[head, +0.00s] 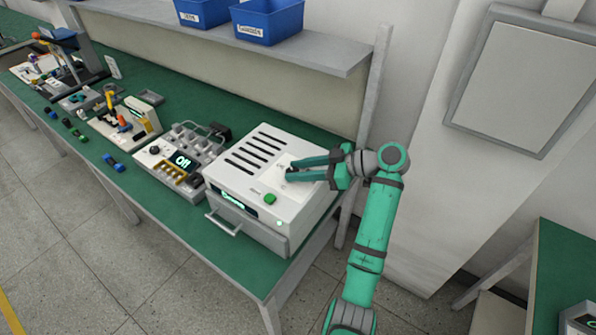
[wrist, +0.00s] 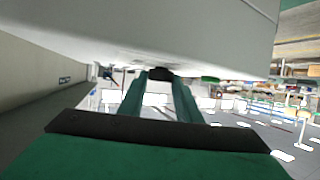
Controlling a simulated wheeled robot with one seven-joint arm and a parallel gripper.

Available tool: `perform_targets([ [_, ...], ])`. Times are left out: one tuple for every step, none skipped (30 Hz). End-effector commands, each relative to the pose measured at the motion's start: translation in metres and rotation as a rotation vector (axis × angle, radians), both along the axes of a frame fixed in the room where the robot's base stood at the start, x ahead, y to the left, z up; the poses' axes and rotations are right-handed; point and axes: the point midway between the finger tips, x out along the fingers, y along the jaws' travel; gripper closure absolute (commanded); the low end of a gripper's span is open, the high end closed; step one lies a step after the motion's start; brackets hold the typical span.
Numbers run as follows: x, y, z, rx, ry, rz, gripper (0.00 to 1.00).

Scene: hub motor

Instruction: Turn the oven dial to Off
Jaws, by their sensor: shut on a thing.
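The oven (head: 247,184) is a white box with dark slots on its top, at the right end of the green bench. My gripper (head: 288,170) reaches in from the right, low over its top panel. In the wrist view my gripper (wrist: 162,80) has its fingers closed in on a small dark dial (wrist: 160,73) on the oven's white face (wrist: 185,35). The fingers are shut on this dial. In the head view the fingers mostly hide the dial, and its pointer cannot be read. A green button (head: 270,198) is close by, and shows in the wrist view too (wrist: 210,79).
Left of the oven stands a device with a display (head: 182,161) reading "Off". The oven's front has a small lit display (head: 233,201) and a drawer handle (head: 222,226). A grey shelf (head: 330,58) with blue bins (head: 270,20) runs above the bench.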

Motion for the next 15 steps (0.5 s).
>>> perform_targets([
  [0.0033,-0.001,0.0017,-0.001,0.001,0.042,0.92],
  [0.0037,-0.0011,0.0015,0.0,0.0,0.069,0.92],
  [0.0043,-0.0014,0.0015,-0.001,0.002,0.105,0.92],
  [0.0047,-0.001,0.0013,-0.001,0.001,0.131,0.92],
  [0.0051,-0.0013,0.0015,-0.002,0.001,0.156,0.92],
  [0.0054,-0.0014,0.001,-0.002,0.002,0.187,0.92],
  [0.0061,-0.0017,0.0011,-0.002,0.001,0.208,0.92],
  [0.0063,-0.0014,0.0007,-0.001,0.003,0.229,0.92],
  [0.0066,-0.0012,0.0007,-0.003,0.002,0.256,0.92],
  [0.0067,-0.0013,0.0007,-0.003,0.002,0.274,0.92],
  [0.007,-0.0013,0.0003,-0.004,0.002,0.292,0.92],
  [0.0075,-0.0012,0.0005,-0.003,0.002,0.313,0.92],
  [0.0076,-0.0009,0.0001,-0.003,0.002,0.328,0.92],
  [0.008,-0.0006,0.0002,-0.003,0.003,0.343,0.92],
  [0.0082,-0.0007,0.0002,-0.003,0.002,0.36,0.92],
])
